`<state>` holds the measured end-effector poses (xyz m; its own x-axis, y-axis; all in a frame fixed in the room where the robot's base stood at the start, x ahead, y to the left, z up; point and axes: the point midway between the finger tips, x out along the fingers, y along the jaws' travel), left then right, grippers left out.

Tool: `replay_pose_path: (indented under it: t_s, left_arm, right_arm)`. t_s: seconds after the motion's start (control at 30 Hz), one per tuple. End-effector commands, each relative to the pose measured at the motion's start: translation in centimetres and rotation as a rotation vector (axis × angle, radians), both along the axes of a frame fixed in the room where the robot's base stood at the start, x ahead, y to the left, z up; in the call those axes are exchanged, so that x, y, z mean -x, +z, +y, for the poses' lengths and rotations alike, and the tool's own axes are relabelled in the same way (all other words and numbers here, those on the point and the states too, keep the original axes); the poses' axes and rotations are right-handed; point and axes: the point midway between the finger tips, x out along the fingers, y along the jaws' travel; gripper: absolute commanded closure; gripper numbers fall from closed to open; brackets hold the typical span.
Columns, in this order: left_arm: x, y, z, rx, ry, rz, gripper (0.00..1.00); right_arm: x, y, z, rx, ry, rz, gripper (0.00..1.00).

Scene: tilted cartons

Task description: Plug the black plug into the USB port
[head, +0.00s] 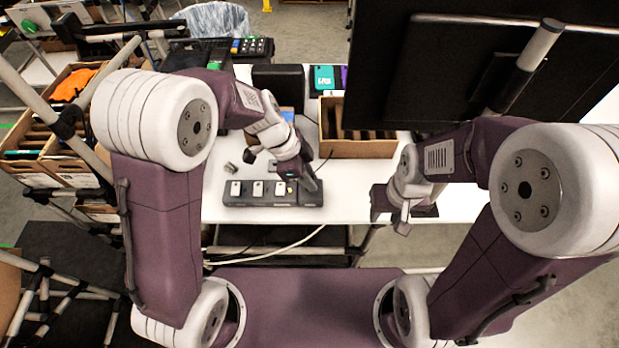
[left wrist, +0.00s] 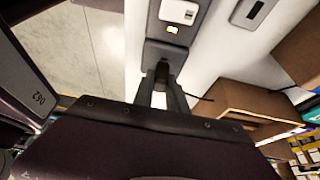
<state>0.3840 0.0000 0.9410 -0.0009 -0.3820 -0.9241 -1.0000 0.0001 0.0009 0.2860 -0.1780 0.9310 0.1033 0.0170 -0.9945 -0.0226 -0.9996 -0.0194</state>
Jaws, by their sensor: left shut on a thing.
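A dark grey strip (head: 262,204) with several white-faced modules lies along the front edge of the white table. It also shows in the left wrist view (left wrist: 153,50), where a small yellow-lit port (left wrist: 172,29) sits near its end. My left gripper (head: 312,186) is over the strip's right end. In the left wrist view my left gripper (left wrist: 162,92) is shut on the black plug (left wrist: 162,72), which is at the strip's end; I cannot tell whether it touches or enters a port. My right gripper (head: 402,222) hangs at the table's front edge, away from the strip; its jaw opening is unclear.
An open cardboard box (head: 360,149) stands behind and right of my left gripper. A large dark monitor (head: 425,70) overhangs the right side. White table surface (head: 345,195) is clear right of the strip.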

Motion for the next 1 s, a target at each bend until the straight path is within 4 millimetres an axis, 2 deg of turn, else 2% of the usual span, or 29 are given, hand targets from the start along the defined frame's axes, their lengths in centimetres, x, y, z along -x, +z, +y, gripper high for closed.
replay_pose_path:
  t_s: [0.97,1.0]
  left_arm:
    - [0.0,-1.2,0.0,0.0,0.0,-0.001,1.0]
    - [0.0,-1.2,0.0,0.0,0.0,-0.001,0.8]
  right_arm:
    - [0.0,-1.4,0.0,0.0,0.0,0.0,0.64]
    - [0.0,-1.4,0.0,0.0,0.0,0.0,0.64]
